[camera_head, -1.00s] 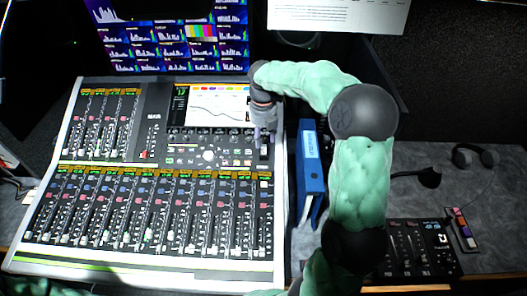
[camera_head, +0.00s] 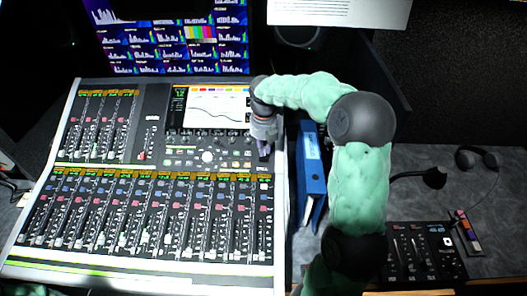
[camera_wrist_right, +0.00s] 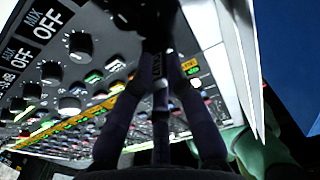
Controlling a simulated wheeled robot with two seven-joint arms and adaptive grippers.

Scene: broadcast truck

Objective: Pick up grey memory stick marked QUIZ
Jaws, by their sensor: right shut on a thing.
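My right gripper (camera_head: 264,153) is low over the right edge of the mixing console, just below its screen. In the right wrist view its dark fingers (camera_wrist_right: 159,62) close in on a small narrow piece with pale lettering, which I take to be the grey memory stick (camera_wrist_right: 157,68). The fingers are shut on it. Most of the stick is hidden by the fingers, and I cannot read QUIZ on it. In the head view the stick cannot be told apart from the fingertips. My left gripper is not in view.
The mixing console (camera_head: 140,262), full of knobs and faders, lies under the gripper. A blue binder (camera_head: 312,180) stands close to its right. Further right are a small control panel (camera_head: 425,250), a headset (camera_head: 478,158) and a strip of coloured pieces (camera_head: 467,232). Monitors (camera_head: 170,40) stand behind.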

